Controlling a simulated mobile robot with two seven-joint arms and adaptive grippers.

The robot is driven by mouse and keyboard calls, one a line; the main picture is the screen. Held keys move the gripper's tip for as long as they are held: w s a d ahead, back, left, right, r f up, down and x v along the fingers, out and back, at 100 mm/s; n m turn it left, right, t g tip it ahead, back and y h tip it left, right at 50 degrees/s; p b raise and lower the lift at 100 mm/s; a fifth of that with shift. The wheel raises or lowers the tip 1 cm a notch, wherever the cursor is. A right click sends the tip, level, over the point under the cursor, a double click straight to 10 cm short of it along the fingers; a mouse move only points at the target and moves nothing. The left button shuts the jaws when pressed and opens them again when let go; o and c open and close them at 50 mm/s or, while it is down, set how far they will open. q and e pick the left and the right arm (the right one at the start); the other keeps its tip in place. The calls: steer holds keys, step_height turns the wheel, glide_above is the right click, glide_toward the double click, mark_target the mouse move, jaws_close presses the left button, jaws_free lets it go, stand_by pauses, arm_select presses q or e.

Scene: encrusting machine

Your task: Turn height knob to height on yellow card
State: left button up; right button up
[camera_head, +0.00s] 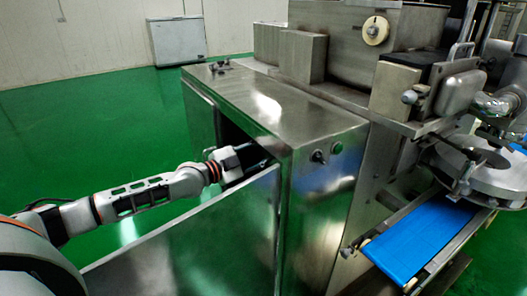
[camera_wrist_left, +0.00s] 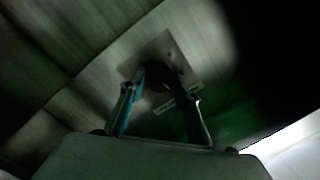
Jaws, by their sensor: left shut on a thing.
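My left arm reaches from the left into the open cabinet of the steel machine (camera_head: 325,185), and its left gripper (camera_head: 262,163) is partly hidden behind the open door. In the left wrist view the two fingers of my left gripper (camera_wrist_left: 164,92) are shut on a dark round knob (camera_wrist_left: 156,73). The knob sits on a pale square plate (camera_wrist_left: 178,58) fixed to the dim inner wall. The knob's markings are too dark to read. I see no yellow card in either view. My right gripper is not in view.
The open cabinet door (camera_head: 205,240) stands in front of my left forearm. A switch (camera_head: 318,156) and a green button (camera_head: 337,148) are on the machine's front. A blue conveyor belt (camera_head: 420,240) is at the right. The green floor at the left is clear.

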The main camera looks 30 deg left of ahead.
arm_select(q)
steer(key=n+g+b, duration=0.1)
steer(key=n, duration=0.8)
steer(key=shift+b, duration=0.4)
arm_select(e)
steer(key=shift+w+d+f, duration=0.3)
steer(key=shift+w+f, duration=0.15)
arm_select(q)
steer(key=shift+r+n, duration=0.1)
steer(key=shift+n, duration=0.2)
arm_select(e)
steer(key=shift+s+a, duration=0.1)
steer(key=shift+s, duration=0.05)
arm_select(q)
steer(key=o, duration=1.1)
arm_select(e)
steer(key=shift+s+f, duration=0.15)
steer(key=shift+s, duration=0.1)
